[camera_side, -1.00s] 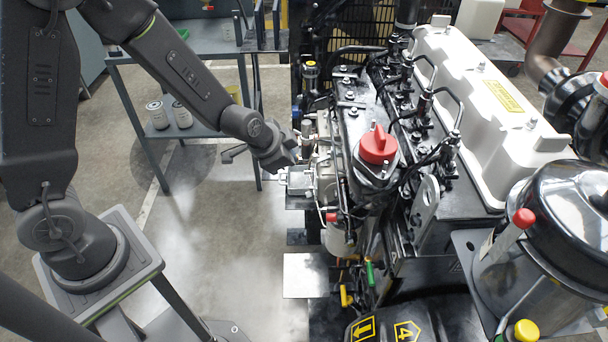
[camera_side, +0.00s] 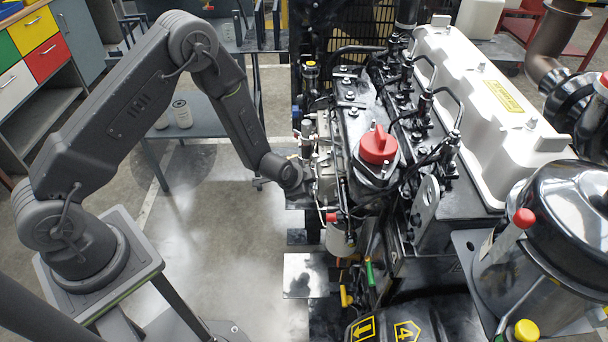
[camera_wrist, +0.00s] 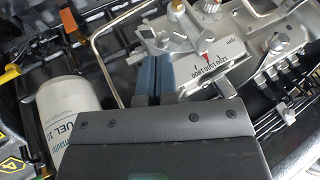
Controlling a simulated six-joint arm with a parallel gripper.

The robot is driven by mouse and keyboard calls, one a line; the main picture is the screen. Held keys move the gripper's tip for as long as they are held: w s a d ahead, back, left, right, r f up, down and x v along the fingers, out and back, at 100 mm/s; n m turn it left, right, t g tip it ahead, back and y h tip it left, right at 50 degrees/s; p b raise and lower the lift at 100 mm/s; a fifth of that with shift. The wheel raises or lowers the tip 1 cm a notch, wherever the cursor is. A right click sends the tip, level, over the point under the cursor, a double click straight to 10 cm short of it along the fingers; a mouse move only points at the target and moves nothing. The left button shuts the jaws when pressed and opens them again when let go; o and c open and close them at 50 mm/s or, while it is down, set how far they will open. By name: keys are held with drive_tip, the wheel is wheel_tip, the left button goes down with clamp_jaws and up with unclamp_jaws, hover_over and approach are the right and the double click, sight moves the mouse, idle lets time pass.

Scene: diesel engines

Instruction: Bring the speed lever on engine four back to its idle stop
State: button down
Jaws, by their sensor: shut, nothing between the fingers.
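Engine four (camera_side: 375,110) fills the middle of the side view, with a yellow "4" mark (camera_side: 407,331) at its front. The wrist view shows its silver pump housing (camera_wrist: 190,45) with a lettered white scale plate (camera_wrist: 215,68) and a thin red pointer (camera_wrist: 208,55). I cannot tell for certain which silver part is the speed lever, or where it stands against its stop. My gripper (camera_wrist: 155,65) is shut and empty, its blue fingers together over the left part of the housing, beside the plate. Whether they touch anything is unclear. In the side view the fingers are hidden.
A white fuel filter (camera_wrist: 75,125) stands left of my gripper in the wrist view, with a bent metal pipe (camera_wrist: 100,50) between them. Wires and a bracket with bolts (camera_wrist: 285,75) lie to the right.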

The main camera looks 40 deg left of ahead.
drive_tip(key=shift+w+a+f, duration=0.15)
drive_tip(key=shift+w+a, duration=1.2)
drive_tip(key=shift+a, duration=0.1)
drive_tip(key=shift+w+a+r, duration=0.2)
drive_tip(key=shift+w+a, duration=0.1)
drive_tip(key=shift+w+a+r, duration=0.1)
drive_tip(key=shift+w+a, duration=1.25)
drive_tip(key=shift+a, duration=0.1)
